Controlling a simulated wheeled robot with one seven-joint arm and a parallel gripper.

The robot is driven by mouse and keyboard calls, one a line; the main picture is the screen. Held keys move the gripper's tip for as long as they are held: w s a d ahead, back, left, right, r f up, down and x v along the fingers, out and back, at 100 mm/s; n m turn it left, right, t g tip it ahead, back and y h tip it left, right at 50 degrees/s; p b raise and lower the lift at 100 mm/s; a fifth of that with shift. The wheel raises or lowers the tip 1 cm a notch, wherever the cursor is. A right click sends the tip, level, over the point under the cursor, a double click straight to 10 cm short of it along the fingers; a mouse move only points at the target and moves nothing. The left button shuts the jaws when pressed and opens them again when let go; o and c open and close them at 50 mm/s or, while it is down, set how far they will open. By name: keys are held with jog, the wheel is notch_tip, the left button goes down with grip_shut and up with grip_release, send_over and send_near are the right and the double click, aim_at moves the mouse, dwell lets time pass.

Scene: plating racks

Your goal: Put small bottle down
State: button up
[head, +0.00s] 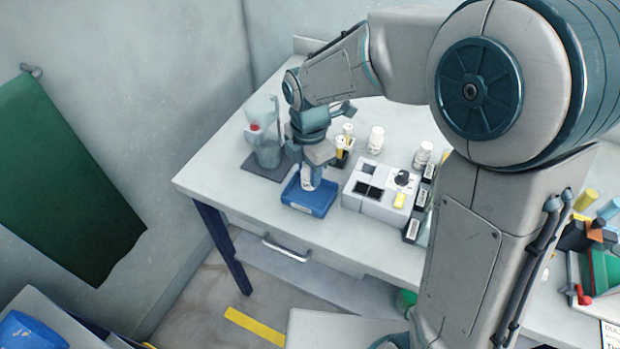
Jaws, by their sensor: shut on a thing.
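My gripper (311,177) points down over a small blue tray (322,209) near the front left of the white table. It is shut on a small white bottle (307,184), which is partly hidden by the fingers. The bottle is upright, inside or just above the tray. I cannot tell whether it touches the tray floor.
A clear container (264,138) on a dark mat stands left of my gripper. A white block device (377,202) is right of the tray. Other white bottles (376,140) and yellow-capped tubes (341,151) stand behind. The table's front edge (262,228) is close.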

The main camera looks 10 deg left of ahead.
jog(key=shift+f, duration=1.85)
jog(key=shift+f, duration=0.1)
jog(key=shift+f, duration=0.15)
jog(key=o, duration=1)
jog(key=shift+r, duration=0.25)
notch_tip(320, 180, up, 12)
